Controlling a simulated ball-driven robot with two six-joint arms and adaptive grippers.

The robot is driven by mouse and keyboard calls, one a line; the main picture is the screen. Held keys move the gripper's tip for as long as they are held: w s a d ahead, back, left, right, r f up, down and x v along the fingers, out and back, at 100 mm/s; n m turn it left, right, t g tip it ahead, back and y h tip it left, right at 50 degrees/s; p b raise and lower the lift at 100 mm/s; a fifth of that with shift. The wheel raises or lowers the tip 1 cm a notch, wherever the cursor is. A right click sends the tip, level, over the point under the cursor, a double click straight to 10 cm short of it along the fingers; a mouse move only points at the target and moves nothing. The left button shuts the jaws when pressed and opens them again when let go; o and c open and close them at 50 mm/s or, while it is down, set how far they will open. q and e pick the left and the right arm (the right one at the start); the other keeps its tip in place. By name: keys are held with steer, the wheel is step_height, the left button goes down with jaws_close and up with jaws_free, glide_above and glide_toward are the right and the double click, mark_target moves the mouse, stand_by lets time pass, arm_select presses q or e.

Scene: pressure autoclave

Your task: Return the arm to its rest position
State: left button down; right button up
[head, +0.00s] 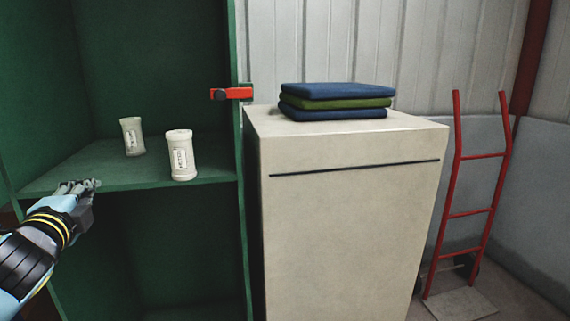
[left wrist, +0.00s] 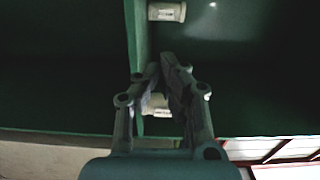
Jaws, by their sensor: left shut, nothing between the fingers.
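My left gripper (head: 82,186) reaches in from the left in the head view, at the front edge of the green cabinet's shelf (head: 100,171). Its fingers are shut and empty; in the left wrist view the fingertips (left wrist: 160,70) come close together. Two pale labelled jars stand upright on the shelf, to the right of the gripper and apart from it: a nearer jar (head: 181,158) and a farther jar (head: 132,137). The left wrist view shows one jar (left wrist: 167,11) at the top and another (left wrist: 157,104) partly hidden behind the fingers. My right gripper is not in view.
A cream cabinet (head: 345,220) stands right of the green one, with folded blue and green cloths (head: 336,100) on top. A red latch (head: 231,94) sits on the green cabinet's edge. A red hand truck (head: 470,212) leans at the right wall.

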arm_select(q)
steer(key=s+d+f+n+g+h+b, duration=0.1)
steer(key=s+f+n+g, duration=0.15)
steer(key=s+f, duration=0.8)
steer(key=s+f+n+g+b, duration=0.1)
steer(key=s+f+g, duration=0.25)
steer(key=f, duration=1.35)
steer(key=s+d+f+n+g+h, duration=0.1)
steer(key=s+f+g, duration=0.2)
steer(key=s+f, duration=0.75)
steer(key=s+d+f+n+g, duration=0.1)
steer(key=s+f+n+g, duration=0.1)
steer(key=s+f, duration=0.5)
steer(key=s+d+f+n+g+h+b, duration=0.1)
steer(key=s+f+n, duration=0.4)
steer(key=s, duration=0.8)
steer(key=s+d+f+n+g, duration=0.2)
steer(key=s+f+n+g, duration=0.1)
steer(key=s+f, duration=0.6)
steer(key=shift+s+d+f+g+h, duration=0.2)
steer(key=shift+s+g+h, duration=0.1)
steer(key=shift+s+g, duration=0.6)
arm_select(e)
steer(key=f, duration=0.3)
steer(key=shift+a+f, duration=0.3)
